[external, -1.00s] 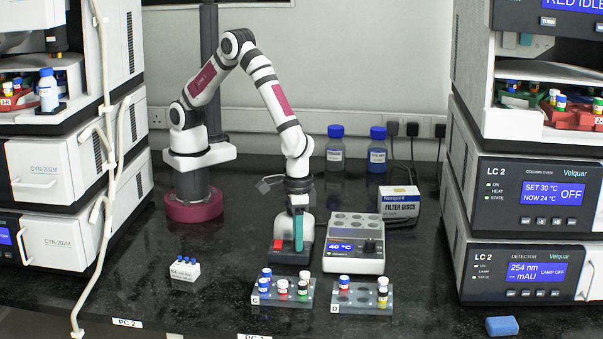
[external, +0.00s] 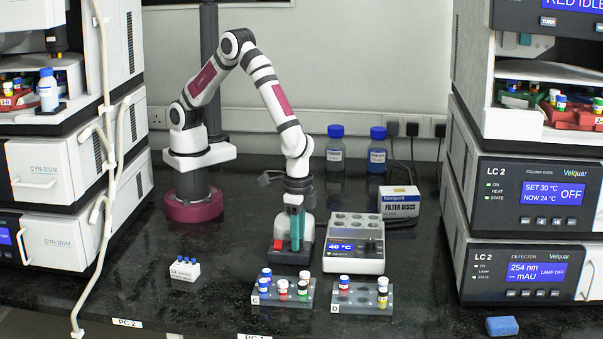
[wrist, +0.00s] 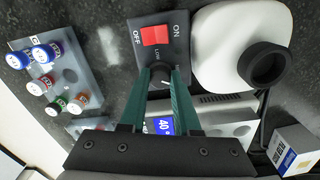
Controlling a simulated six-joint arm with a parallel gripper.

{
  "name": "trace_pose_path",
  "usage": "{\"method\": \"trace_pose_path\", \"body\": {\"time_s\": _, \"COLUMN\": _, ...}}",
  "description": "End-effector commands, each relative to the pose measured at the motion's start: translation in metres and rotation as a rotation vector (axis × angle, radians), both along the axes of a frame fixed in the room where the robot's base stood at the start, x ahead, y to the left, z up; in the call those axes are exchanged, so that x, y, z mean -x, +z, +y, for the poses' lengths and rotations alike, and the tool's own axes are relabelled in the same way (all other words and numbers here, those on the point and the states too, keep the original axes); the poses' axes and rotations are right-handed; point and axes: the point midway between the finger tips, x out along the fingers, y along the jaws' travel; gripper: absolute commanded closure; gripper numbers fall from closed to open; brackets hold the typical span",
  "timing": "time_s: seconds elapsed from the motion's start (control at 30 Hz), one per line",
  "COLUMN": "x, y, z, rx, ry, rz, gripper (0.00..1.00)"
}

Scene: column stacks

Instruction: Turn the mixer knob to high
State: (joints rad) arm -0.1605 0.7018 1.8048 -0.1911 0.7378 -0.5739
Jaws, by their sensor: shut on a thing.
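The mixer has a dark front panel (external: 288,258) with a red rocker switch (external: 277,245). In the wrist view, the red switch (wrist: 155,35) sits between ON and OFF marks, and a LOW mark is beside the knob. My gripper (external: 296,248) points straight down over the panel, right of the switch. In the wrist view, my gripper's teal fingers (wrist: 161,72) are closed around the small dark knob (wrist: 162,77). A pale mark shows on the knob, but the fingers hide most of its dial. The mixer's white rear part (wrist: 218,50) carries a black round cup (wrist: 266,64).
A heating block (external: 354,265) with a blue display stands close right of the mixer. Vial racks C (external: 262,301) and D (external: 361,308) lie in front. A small white vial rack (external: 185,271) is at front left. A filter disc box (external: 400,209) stands behind right.

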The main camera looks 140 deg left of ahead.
Motion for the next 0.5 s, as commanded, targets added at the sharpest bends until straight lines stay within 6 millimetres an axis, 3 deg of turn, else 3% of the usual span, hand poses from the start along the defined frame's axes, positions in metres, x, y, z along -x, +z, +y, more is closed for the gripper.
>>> {"method": "trace_pose_path", "body": {"time_s": 0.5, "x": -0.0003, "y": 0.0007, "z": 0.0001, "rx": 0.000, "ry": -0.485, "rz": -0.001, "gripper": 1.00}}
